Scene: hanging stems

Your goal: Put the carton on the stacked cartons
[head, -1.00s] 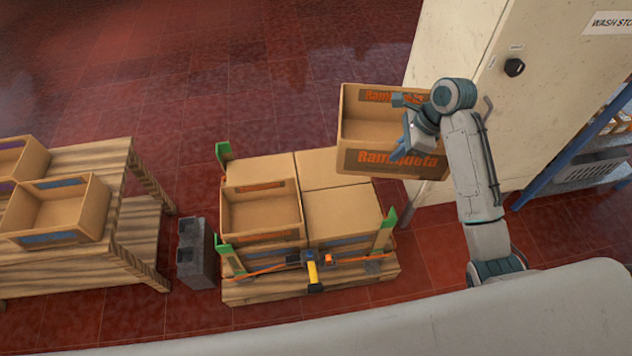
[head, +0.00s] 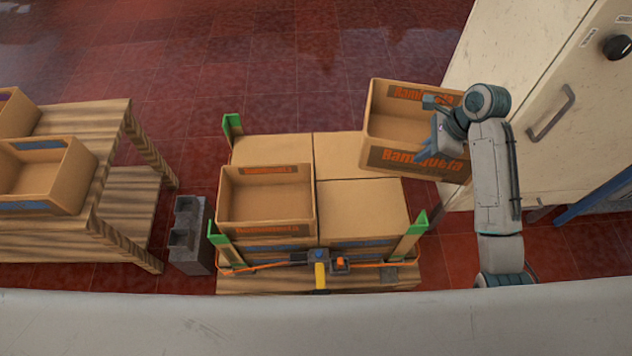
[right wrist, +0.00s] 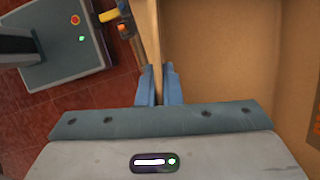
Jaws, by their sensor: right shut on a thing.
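An open brown carton with orange lettering (head: 415,160) hangs in the air at the right of the head view, slightly tilted. The stacked cartons (head: 362,208) stand on a low wooden pallet (head: 400,282), left of and below the held carton. An open carton (head: 266,198) sits on the front left of the stack; the other tops look flat and closed. My left gripper is not in view.
Green corner posts (head: 418,224) and an orange strap with a buckle (head: 320,268) edge the stack. A grey block (head: 190,235) stands left of it. A wooden table (head: 95,245) holds more open cartons (head: 45,172). A cream cabinet (head: 515,90) stands at right.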

